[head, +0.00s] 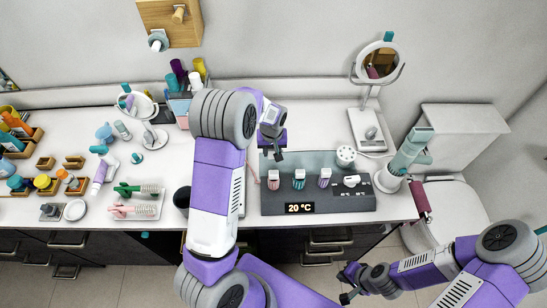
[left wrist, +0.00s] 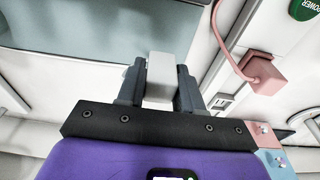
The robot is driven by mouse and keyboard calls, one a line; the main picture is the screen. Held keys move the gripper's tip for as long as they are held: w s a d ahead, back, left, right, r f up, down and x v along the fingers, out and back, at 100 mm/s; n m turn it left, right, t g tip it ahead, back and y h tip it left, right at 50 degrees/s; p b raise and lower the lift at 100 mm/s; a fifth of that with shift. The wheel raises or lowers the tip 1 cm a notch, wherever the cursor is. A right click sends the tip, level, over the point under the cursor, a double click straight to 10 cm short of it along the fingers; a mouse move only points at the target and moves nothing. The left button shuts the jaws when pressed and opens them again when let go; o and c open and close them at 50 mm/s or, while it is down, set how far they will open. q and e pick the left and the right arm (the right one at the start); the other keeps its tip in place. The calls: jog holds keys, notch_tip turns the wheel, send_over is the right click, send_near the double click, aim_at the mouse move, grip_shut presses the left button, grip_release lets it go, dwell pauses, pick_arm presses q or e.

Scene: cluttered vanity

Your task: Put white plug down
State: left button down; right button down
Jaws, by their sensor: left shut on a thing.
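In the left wrist view, the white plug (left wrist: 168,72) is a pale block held between the dark fingers of my left gripper (left wrist: 160,88). In the head view, my left gripper (head: 277,152) points down over the back edge of the grey panel unit (head: 318,200), near its left part. The plug is too small to make out there. My right gripper (head: 346,284) is at the lower right, in front of the counter and away from the plug. Its dark fingers look spread, with nothing seen between them.
A pink plug with a cord (left wrist: 266,74) is right of my left gripper. A round mirror (head: 378,62) and teal hair dryer (head: 408,152) stand right. Trays and bottles crowd the left.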

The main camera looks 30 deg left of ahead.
aim_at(272, 158)
pick_arm(q)
jog(key=shift+w+f, duration=0.2)
jog(key=shift+f, duration=0.7)
notch_tip(272, 158, down, 3)
jog(key=shift+s+f, duration=0.1)
jog(key=shift+f, duration=0.1)
jog(key=shift+f+b, duration=0.35)
jog(key=shift+b, duration=0.1)
jog(key=c, duration=0.7)
grip_release()
jog(key=shift+c, duration=0.2)
jog(key=shift+r, duration=0.1)
